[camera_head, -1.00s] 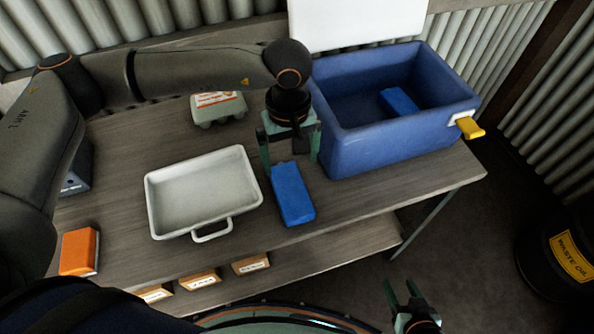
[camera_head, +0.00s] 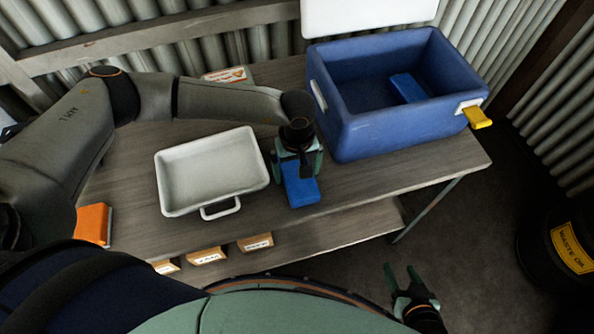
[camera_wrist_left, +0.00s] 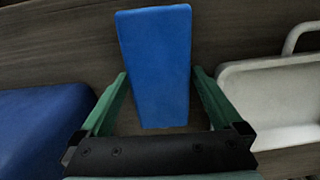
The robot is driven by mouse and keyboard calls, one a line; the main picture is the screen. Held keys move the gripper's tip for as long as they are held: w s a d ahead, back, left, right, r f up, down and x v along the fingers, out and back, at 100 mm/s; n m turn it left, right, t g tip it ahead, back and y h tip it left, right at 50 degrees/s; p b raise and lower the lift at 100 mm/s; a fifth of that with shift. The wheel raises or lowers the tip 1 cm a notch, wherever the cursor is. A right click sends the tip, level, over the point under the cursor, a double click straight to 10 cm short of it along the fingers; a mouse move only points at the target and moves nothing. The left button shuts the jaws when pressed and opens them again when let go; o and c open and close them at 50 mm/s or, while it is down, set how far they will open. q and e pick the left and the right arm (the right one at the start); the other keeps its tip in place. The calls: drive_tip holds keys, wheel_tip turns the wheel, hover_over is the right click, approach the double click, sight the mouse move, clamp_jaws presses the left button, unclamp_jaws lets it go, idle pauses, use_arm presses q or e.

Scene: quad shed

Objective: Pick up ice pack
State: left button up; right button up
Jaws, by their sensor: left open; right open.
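A blue ice pack (camera_head: 301,188) lies on the wooden table between the white tray and the blue cooler. My left gripper (camera_head: 298,175) is over it, open, partly hiding its far end. In the left wrist view the ice pack (camera_wrist_left: 157,60) reaches in between the two green fingers (camera_wrist_left: 158,85), with a gap on each side. A second blue block (camera_head: 408,88) lies inside the open blue cooler (camera_head: 350,135). My right gripper (camera_head: 402,281) is open and empty, low in front of the table.
The white tray (camera_head: 212,172) stands just left of the ice pack; its handle (camera_wrist_left: 303,40) shows in the left wrist view. An orange box (camera_head: 94,224) is at the table's left. The cooler's yellow latch (camera_head: 478,117) juts out right. A waste oil drum (camera_head: 560,250) stands right.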

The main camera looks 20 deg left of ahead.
use_arm(q)
drive_tip(key=shift+c, duration=0.2)
drive_tip(key=c, duration=1.5)
clamp_jaws()
drive_tip(key=shift+w+r, duration=0.1)
